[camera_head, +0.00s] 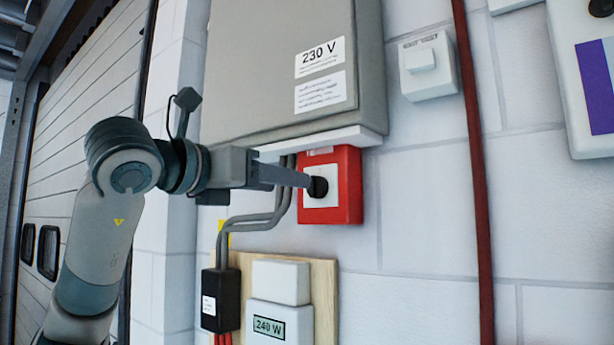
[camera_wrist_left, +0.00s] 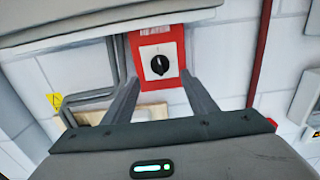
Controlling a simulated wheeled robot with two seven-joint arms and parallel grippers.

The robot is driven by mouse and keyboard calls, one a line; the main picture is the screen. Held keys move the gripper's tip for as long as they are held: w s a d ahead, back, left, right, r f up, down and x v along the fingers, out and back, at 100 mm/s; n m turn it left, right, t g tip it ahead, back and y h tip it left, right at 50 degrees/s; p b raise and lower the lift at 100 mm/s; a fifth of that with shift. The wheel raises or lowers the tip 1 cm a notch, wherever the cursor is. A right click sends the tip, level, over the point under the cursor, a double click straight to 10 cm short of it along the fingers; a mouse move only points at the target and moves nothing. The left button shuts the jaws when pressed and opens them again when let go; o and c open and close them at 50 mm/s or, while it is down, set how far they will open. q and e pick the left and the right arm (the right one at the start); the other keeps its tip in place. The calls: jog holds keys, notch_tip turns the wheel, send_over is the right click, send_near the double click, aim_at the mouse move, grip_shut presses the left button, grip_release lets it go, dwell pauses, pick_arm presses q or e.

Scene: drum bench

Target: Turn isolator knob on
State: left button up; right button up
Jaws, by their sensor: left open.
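The isolator is a red box (camera_head: 346,180) with a white plate on the wall, under the grey cabinet. Its black knob (camera_head: 318,187) shows at the end of my left gripper's fingers in the head view. In the left wrist view the knob (camera_wrist_left: 160,65) is round, with a pale mark standing near upright, and the red box (camera_wrist_left: 142,41) carries lettering at its top. My left gripper (camera_head: 304,181) is open, its fingers (camera_wrist_left: 162,88) apart and pointing at the box, with the knob between their lines. I cannot tell whether they touch it. My right gripper is not in view.
A grey cabinet (camera_head: 290,60) marked 230 V overhangs the box. Grey cables (camera_head: 262,222) run down beside it to a black unit (camera_head: 221,298). A meter (camera_head: 280,315) reading 240 W sits below on a wooden board. A red pipe (camera_head: 474,150) stands to the right.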

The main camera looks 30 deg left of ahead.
aim_at(315, 187)
pick_arm(q)
jog(key=w+p, duration=0.3)
jog(key=w, duration=0.5)
jog(key=shift+d, duration=0.3)
jog(key=c, duration=1.1)
